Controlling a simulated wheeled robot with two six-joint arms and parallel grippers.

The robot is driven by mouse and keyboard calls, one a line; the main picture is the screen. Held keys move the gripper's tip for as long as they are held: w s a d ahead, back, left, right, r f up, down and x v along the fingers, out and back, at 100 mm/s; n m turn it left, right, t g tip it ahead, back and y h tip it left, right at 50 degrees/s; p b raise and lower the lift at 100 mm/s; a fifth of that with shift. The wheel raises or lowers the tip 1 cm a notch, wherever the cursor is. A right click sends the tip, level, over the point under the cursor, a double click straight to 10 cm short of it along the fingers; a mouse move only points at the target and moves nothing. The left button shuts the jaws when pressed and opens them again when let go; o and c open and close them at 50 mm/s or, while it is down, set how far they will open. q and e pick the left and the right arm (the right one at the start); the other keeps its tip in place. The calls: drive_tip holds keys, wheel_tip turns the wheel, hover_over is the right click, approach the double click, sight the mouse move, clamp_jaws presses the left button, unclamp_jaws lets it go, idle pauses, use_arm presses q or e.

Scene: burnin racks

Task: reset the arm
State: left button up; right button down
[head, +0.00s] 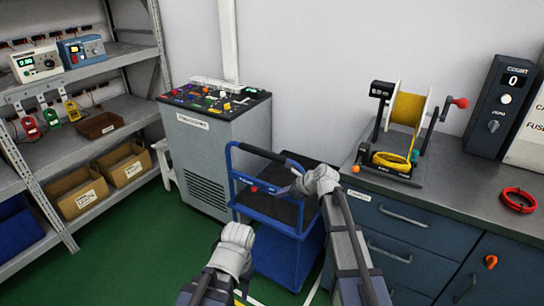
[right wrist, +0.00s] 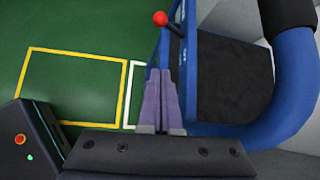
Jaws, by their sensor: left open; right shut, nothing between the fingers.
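My right gripper (head: 284,190) reaches over the blue cart (head: 284,234) in the head view. In the right wrist view its two purple-grey fingers (right wrist: 159,100) are pressed together with nothing between them. The cart's blue frame and dark deck (right wrist: 236,85) lie beside and below the fingers. I cannot tell whether the fingers touch the cart. My left gripper (head: 236,250) is low in the middle of the head view, left of the cart and over the green floor. It is open, its fingers mostly hidden, and I see nothing held.
A grey cabinet (head: 215,150) with a panel of coloured knobs stands behind the cart. A counter (head: 440,185) with a yellow cable reel (head: 405,110) is at right. Metal shelves (head: 95,115) are at left. A red-knobbed lever (right wrist: 160,18) stands by the cart. Green floor is clear at lower left.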

drive_tip(key=s+a+r+n+g+h+p, duration=0.2)
drive_tip(key=s+n+p, duration=0.3)
drive_tip(key=s+n, duration=0.9)
drive_tip(key=s+a+r+n+g+h+p, duration=0.2)
drive_tip(key=s+r+n+g+h+p, duration=0.1)
drive_tip(key=s+n, duration=1.1)
drive_tip(key=s+g+h+p, duration=0.1)
drive_tip(key=s+h+p, duration=0.1)
drive_tip(key=s+p, duration=0.1)
drive_tip(key=shift+g+h, duration=0.3)
